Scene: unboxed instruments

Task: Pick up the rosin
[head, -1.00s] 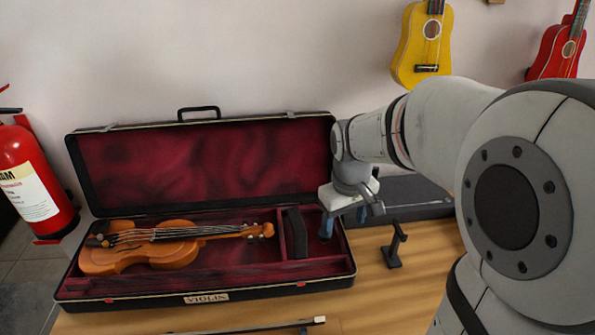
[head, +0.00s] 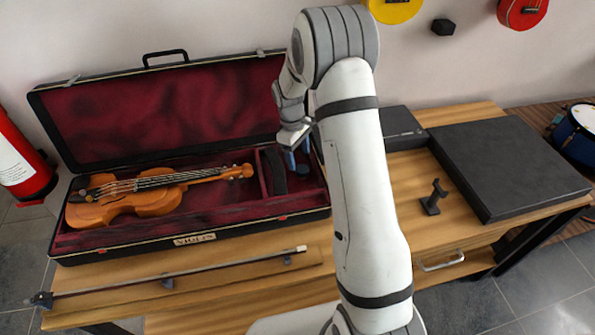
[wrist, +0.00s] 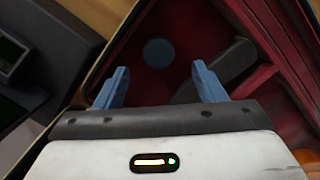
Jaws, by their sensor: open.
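The rosin, a small dark blue round disc (wrist: 157,52), lies on the red lining of the violin case's right end compartment. My gripper (wrist: 160,82) is open and empty, with its two blue fingers apart. In the wrist view the disc shows beyond the fingertips, between their lines and nearer the left one. In the head view my gripper (head: 297,158) hangs over the right end of the open violin case (head: 190,238). A small dark patch just below the fingers there may be the rosin.
A violin (head: 130,200) lies in the case, and a black padded piece (head: 274,171) sits left of my gripper. A bow (head: 190,270) rests along the table front. A small black stand (head: 434,197) and a flat black case (head: 510,165) are to the right.

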